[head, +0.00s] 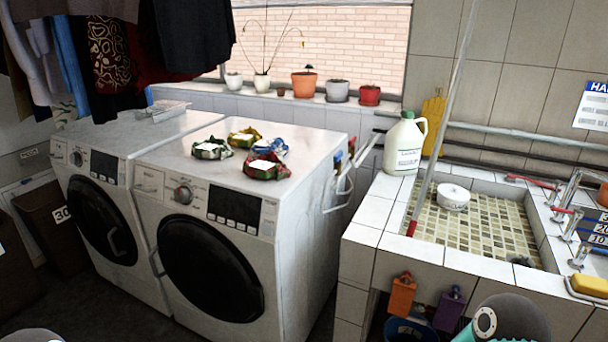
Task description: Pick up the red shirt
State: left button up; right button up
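Several small crumpled bundles, which look like cloth or packets with white patches, lie on top of the right washing machine (310,132). The frontmost bundle is red (283,172); I cannot tell whether it is a shirt. A dark red garment (143,65) also hangs at the upper left, partly hidden between dark clothes. Neither of my grippers is in view. Only parts of my arms show at the bottom edge, at the left corner and right of centre, far from the bundles and the hanging clothes.
A left washing machine (97,131) stands beside the right one. A tiled sink (375,212) on the right holds a white bowl (453,198). A white jug (404,146) and a slanted pole (446,105) stand at its edge. Potted plants (305,84) line the windowsill.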

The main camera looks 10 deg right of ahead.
aim_at(269, 165)
jog(key=u, duration=0.2)
jog(key=i, duration=0.9)
jog(key=z, duration=0.2)
jog(key=k, duration=0.95)
jog(key=u, duration=0.15)
jog(key=i, duration=0.5)
